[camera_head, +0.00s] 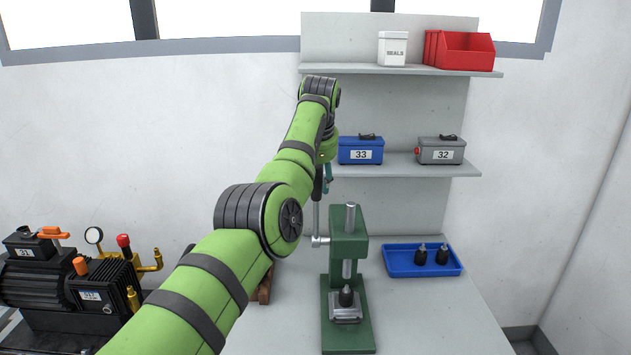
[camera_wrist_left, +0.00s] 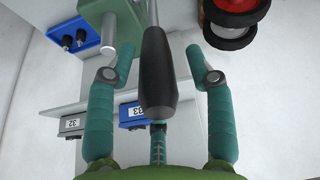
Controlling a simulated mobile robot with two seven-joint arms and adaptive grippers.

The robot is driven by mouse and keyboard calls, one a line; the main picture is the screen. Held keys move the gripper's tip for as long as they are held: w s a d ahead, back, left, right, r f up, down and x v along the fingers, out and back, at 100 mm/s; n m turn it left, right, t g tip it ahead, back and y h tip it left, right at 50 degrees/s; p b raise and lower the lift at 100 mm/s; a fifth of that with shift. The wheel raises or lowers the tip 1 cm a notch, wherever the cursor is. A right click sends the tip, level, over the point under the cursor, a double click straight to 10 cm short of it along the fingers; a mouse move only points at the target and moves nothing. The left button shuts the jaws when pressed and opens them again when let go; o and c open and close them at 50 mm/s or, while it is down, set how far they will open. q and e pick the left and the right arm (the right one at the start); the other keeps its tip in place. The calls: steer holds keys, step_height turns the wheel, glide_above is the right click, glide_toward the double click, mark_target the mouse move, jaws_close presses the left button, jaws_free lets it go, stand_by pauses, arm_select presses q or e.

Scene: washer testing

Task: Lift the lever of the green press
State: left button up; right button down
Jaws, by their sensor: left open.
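The green press (camera_head: 349,240) stands upright on the worktable, with a dark part (camera_head: 346,297) under its ram. Its lever (camera_head: 316,218) rises nearly upright from the hub on the press's left side and ends in a black handle, seen large in the left wrist view (camera_wrist_left: 157,75). My left gripper (camera_head: 325,178) is at the top of the lever. In the left wrist view its teal fingers (camera_wrist_left: 160,62) are spread, one on each side of the black handle, with visible gaps. The press body (camera_wrist_left: 112,25) shows partly behind one finger. My right gripper is not in view.
A blue tray (camera_head: 423,273) with two dark parts lies right of the press. A shelf behind holds blue box 33 (camera_head: 361,150), grey box 32 (camera_head: 441,151), a white container (camera_head: 392,48) and a red bin (camera_head: 461,50). A black pump unit (camera_head: 75,290) stands at left.

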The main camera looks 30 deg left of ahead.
arm_select(q)
steer(key=v, duration=1)
steer(key=shift+r, duration=0.25)
steer(key=shift+s+d+f, duration=0.1)
